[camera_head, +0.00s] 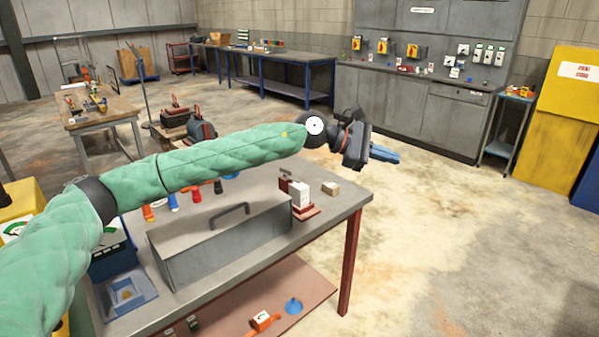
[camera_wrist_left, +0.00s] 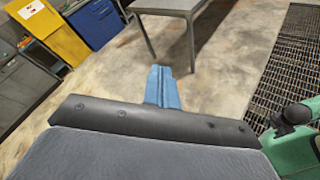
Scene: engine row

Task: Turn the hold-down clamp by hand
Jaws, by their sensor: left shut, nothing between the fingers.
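I cannot pick out the hold-down clamp for certain in either view. A small dark red and black piece (camera_head: 285,179) stands near the far edge of the near workbench (camera_head: 345,200), behind a white block on a red base (camera_head: 302,199); it is too small to name. My left arm reaches across above this bench. My left gripper (camera_head: 385,154) is past the bench's far right corner, over open floor. Its blue fingers are together and empty, and they also show in the left wrist view (camera_wrist_left: 162,86). My right gripper is in neither view.
A grey metal toolbox (camera_head: 215,240) with a handle fills the bench's middle. A small wooden block (camera_head: 331,189) lies near its right end. My arm hides part of the bench's back. Grey cabinets (camera_head: 400,105) and a yellow cabinet (camera_head: 567,120) stand farther off. The floor at right is clear.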

